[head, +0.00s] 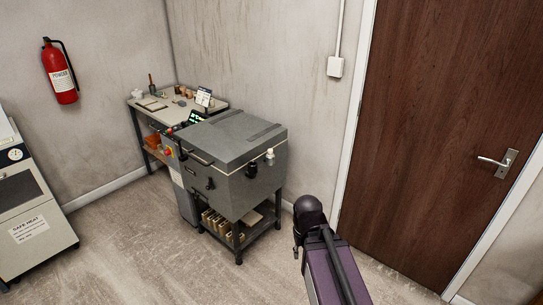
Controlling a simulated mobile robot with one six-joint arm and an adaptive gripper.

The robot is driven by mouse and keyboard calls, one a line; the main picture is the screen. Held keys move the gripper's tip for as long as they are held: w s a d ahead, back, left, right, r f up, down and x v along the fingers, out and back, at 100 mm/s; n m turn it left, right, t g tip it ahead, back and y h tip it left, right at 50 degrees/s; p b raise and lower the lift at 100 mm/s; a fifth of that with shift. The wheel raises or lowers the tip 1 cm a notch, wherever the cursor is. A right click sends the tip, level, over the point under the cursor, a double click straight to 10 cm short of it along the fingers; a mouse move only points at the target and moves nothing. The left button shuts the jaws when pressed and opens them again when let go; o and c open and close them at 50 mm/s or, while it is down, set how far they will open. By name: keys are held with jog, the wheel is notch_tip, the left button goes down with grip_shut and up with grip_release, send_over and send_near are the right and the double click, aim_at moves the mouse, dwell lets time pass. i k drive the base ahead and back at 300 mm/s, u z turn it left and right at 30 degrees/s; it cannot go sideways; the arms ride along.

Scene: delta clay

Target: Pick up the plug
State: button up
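A small pale, knob-like piece (270,155) sticks out of the right side of the grey kiln-like box (228,180). It may be the plug, but it is too small to be sure. A similar dark piece (252,170) sits to its left on the same side. My purple and black arm rises at the bottom centre right, apart from the box. My gripper's fingers do not show.
The box stands on a dark stand with several pale pieces on its lower shelf (222,224). A cluttered workbench (155,101) stands behind it. A grey cabinet (25,200) is at left, a wooden door (440,120) at right. The floor (130,255) between is clear.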

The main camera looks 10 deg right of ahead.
aim_at(270, 154)
jog(key=z, duration=0.3)
jog(key=i, duration=1.6)
jog(key=u, duration=0.5)
